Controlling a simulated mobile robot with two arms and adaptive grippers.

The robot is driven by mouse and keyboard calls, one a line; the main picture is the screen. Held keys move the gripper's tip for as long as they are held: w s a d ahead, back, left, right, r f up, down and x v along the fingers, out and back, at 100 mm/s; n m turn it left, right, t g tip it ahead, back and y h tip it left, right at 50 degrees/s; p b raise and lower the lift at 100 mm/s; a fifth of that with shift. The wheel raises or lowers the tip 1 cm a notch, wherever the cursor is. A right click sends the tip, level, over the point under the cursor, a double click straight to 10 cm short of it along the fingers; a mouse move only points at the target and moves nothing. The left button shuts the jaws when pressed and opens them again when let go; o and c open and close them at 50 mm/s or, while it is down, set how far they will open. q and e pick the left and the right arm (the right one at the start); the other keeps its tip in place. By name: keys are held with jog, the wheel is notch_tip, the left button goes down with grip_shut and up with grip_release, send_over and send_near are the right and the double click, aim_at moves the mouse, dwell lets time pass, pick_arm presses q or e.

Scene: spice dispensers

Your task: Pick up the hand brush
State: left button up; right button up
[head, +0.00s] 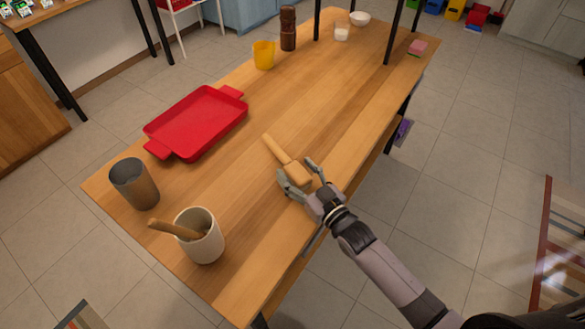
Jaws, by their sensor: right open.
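The hand brush (280,152) is a light wooden tool with a straight handle and a wider head, lying on the wooden table. Its handle points up and left, and its head lies toward my right gripper. My right gripper (300,176) is open at the near edge of the table, with one finger on each side of the brush's head. I cannot tell whether the fingers touch it. My left gripper is not in view.
A red tray (197,122), a metal cup (134,184) and a white crock (200,237) holding a wooden utensil stand on the left of the table. A yellow cup (263,55) and a brown grinder (288,28) stand farther back. The tabletop right of the brush is clear.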

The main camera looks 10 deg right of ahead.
jog(key=shift+c, duration=0.2)
jog(key=c, duration=1.3)
